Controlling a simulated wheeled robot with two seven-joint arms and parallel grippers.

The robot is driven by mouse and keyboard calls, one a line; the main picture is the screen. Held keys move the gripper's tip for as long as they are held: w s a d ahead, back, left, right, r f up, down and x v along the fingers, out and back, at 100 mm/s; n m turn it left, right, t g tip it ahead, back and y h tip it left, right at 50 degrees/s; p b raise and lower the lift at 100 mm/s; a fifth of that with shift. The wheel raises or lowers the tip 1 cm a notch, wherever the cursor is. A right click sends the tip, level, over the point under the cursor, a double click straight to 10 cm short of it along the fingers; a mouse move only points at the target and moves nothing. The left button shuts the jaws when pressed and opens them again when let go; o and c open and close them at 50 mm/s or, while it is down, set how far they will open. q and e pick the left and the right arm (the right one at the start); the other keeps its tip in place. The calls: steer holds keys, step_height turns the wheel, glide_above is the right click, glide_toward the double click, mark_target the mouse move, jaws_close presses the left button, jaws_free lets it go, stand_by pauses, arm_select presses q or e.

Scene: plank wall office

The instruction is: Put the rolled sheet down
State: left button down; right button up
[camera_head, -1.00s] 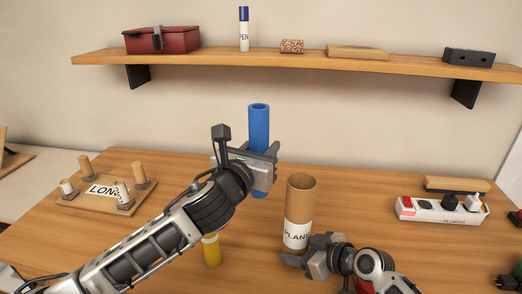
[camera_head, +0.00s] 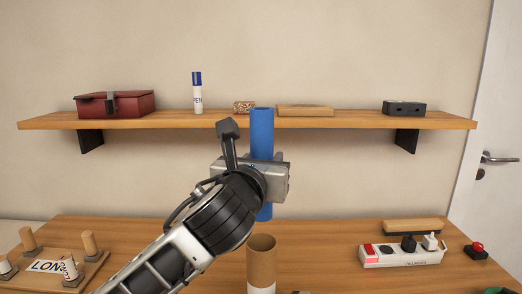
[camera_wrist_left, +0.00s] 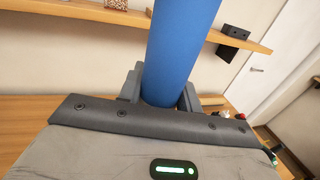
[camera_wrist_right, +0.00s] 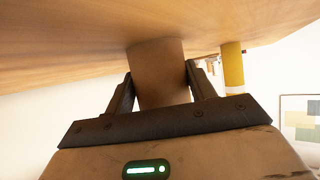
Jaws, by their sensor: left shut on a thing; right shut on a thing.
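The rolled sheet, a blue roll (camera_head: 262,132), stands upright in the air. My left gripper (camera_head: 262,172) is shut around it, with blue showing above and below the jaws. In the left wrist view the blue roll (camera_wrist_left: 180,50) sits between both fingers. A brown cardboard tube (camera_head: 261,262) with a white label shows its open rim just below the roll's lower end in the picture, with a small gap. My right gripper (camera_wrist_right: 162,88) is shut on this cardboard tube (camera_wrist_right: 160,70) in the right wrist view; the head view cuts its lower part off.
A wall shelf (camera_head: 330,121) behind holds a red box (camera_head: 125,104), a pen tube (camera_head: 197,95) and small items. A peg board (camera_head: 60,265) stands at left on the table, a power strip (camera_head: 400,254) at right. A yellow roll (camera_wrist_right: 232,65) shows in the right wrist view.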

arm_select(q)
step_height(320, 180, down, 13)
stand_by(0.8)
steer(key=shift+f, duration=0.1)
steer(key=c, duration=0.9)
jaws_free()
steer(key=v, duration=1)
